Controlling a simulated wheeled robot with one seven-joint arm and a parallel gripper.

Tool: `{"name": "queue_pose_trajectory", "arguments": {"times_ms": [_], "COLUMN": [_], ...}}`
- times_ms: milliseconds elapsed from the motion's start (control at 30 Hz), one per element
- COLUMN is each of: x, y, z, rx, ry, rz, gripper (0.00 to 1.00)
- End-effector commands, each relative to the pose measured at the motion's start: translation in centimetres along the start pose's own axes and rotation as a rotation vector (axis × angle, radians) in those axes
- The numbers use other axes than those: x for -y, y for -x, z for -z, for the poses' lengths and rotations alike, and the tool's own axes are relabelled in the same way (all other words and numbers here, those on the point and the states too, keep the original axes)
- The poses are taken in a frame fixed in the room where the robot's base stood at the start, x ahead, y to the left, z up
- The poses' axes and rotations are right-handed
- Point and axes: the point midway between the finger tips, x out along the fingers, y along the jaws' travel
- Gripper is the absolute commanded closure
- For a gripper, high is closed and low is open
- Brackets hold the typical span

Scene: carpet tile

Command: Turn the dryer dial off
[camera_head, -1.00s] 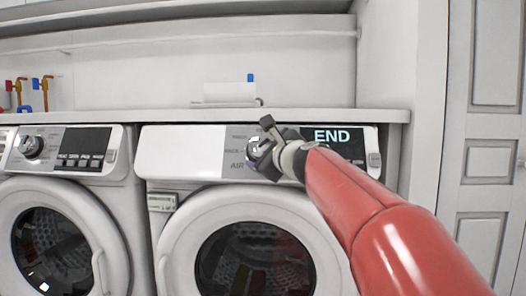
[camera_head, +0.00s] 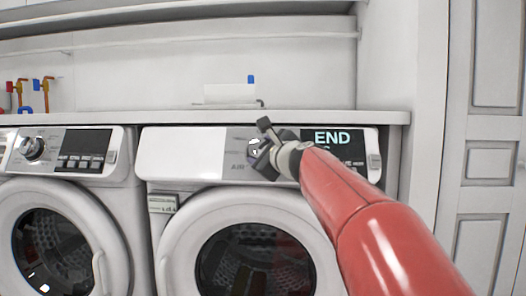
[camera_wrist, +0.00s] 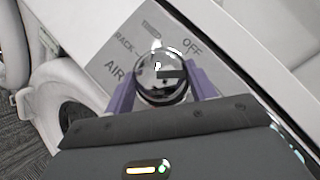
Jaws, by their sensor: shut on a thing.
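The dryer (camera_head: 180,155) is the right-hand white machine in the head view, and its display (camera_head: 335,140) reads END. Its chrome dial (camera_wrist: 165,72) shows in the wrist view, with the labels OFF, RACK and AIR around it. The OFF label (camera_wrist: 191,47) is up and to the right of the dial. My gripper (camera_wrist: 163,95) has a purple finger on each side of the dial and is shut on it. In the head view my gripper (camera_head: 262,150) covers most of the dial. The dial's exact pointing direction is hard to read.
A second white machine (camera_head: 55,215) with its own knob (camera_head: 32,148) stands at the left. A shelf (camera_head: 180,118) runs above both machines, with a white box (camera_head: 229,94) on it. A panelled door (camera_head: 492,150) is at the right.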

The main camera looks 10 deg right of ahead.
Motion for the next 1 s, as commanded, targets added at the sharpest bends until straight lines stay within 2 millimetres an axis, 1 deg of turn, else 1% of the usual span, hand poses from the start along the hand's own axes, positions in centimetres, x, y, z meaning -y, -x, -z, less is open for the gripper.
{"name": "queue_pose_trajectory", "arguments": {"times_ms": [267, 800, 1000], "x": [0.43, 0.94, 0.86], "y": [0.0, -0.11, -0.15], "z": [-0.19, -0.38, -0.34], "rx": [0.004, 0.025, 0.032], "ry": [0.091, 0.43, 0.523], "rz": [-0.074, -0.35, -0.425], "gripper": [0.67, 0.67, 0.67]}}
